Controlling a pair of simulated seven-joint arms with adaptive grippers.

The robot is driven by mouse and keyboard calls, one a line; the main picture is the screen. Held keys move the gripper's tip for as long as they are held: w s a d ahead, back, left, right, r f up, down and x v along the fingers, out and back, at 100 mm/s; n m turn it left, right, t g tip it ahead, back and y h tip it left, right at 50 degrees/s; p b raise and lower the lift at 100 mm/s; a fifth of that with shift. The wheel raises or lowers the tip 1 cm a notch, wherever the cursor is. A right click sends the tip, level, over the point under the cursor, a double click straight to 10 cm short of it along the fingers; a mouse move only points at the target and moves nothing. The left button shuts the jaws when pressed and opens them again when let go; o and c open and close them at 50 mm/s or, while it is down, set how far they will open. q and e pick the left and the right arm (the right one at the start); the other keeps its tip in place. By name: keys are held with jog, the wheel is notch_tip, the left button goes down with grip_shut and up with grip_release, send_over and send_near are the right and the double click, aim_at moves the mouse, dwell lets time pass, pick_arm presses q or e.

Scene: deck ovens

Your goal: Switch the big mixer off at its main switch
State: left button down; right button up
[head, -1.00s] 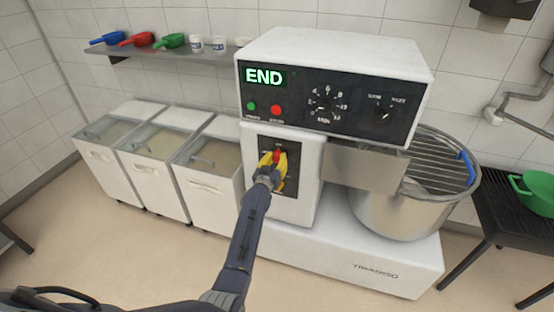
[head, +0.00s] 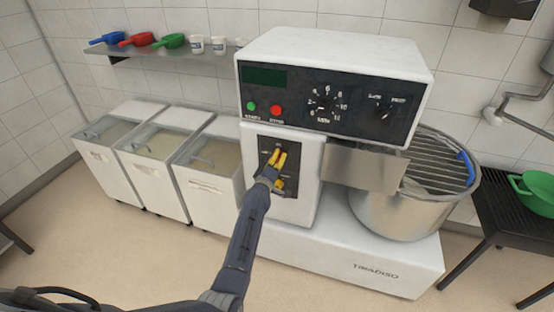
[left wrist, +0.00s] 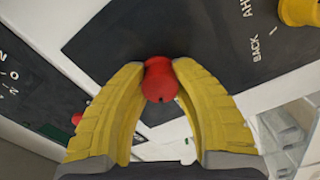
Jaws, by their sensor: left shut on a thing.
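The big mixer (head: 340,58) stands in the middle of the head view, its display (head: 264,76) dark and blank. Its side panel (head: 292,150) is dark. My left gripper (head: 276,157) has yellow fingers and reaches that panel from the front. In the left wrist view the fingers are shut on a red switch knob (left wrist: 160,80), one on each side. My gripper hides the knob in the head view. A yellow knob (left wrist: 300,12) sits beside the words AHEAD and BACK; it shows just below my gripper in the head view (head: 280,184). My right gripper is not in view.
Above are a green button (head: 251,106), a red button (head: 276,111) and two dials. The steel bowl (head: 385,212) is at right, beside a black rack with a green bowl (head: 538,192). White bins (head: 208,200) stand close at left. The floor in front is clear.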

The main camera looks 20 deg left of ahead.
pick_arm(q)
jog(key=n, duration=0.4)
jog(key=shift+d+f+n, duration=0.1)
jog(key=shift+d+n, duration=0.05)
jog(key=shift+n, duration=0.55)
jog(key=c, duration=0.9)
grip_release()
jog(key=shift+s, duration=0.1)
jog(key=s, duration=0.7)
jog(key=shift+s, duration=0.15)
